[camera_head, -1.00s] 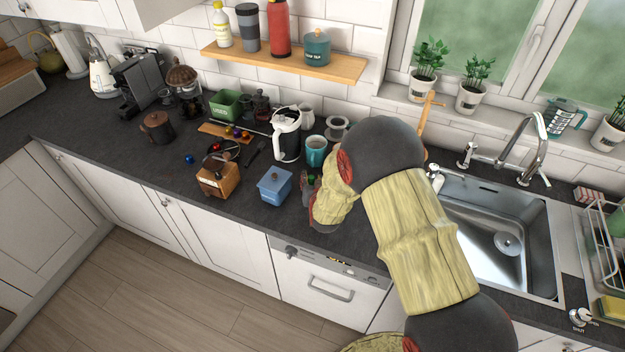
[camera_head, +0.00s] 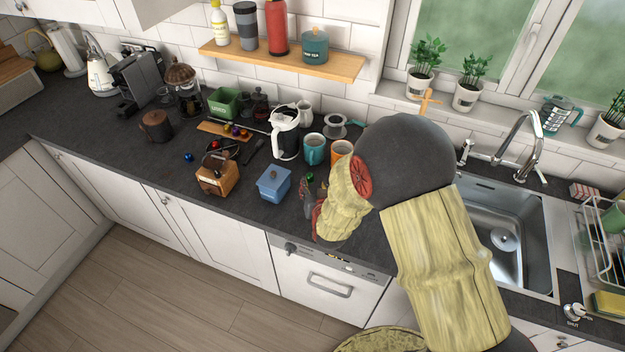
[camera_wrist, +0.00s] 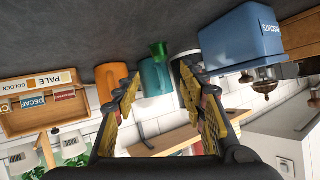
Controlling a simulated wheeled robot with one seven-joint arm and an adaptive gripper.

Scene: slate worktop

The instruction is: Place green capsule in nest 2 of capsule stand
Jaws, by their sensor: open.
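The green capsule (camera_head: 310,177) stands on the worktop just beyond my gripper, right of the blue lidded box. In the wrist view, which is upside down, the green capsule (camera_wrist: 158,49) shows between and beyond the fingertips, in front of the teal mug. My gripper (camera_wrist: 159,82) is open, with nothing between its fingers. In the head view my gripper (camera_head: 308,197) is low over the worktop and partly hidden by my wrist. The capsule stand (camera_head: 210,128), a wooden strip with several coloured capsules, lies further back on the left; its nest numbers are not readable.
The blue box (camera_head: 273,185) and wooden grinder (camera_head: 218,177) stand left of my gripper. The teal mug (camera_head: 314,151), orange mug (camera_head: 340,149) and white kettle (camera_head: 285,135) stand behind. The sink (camera_head: 500,235) is right.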

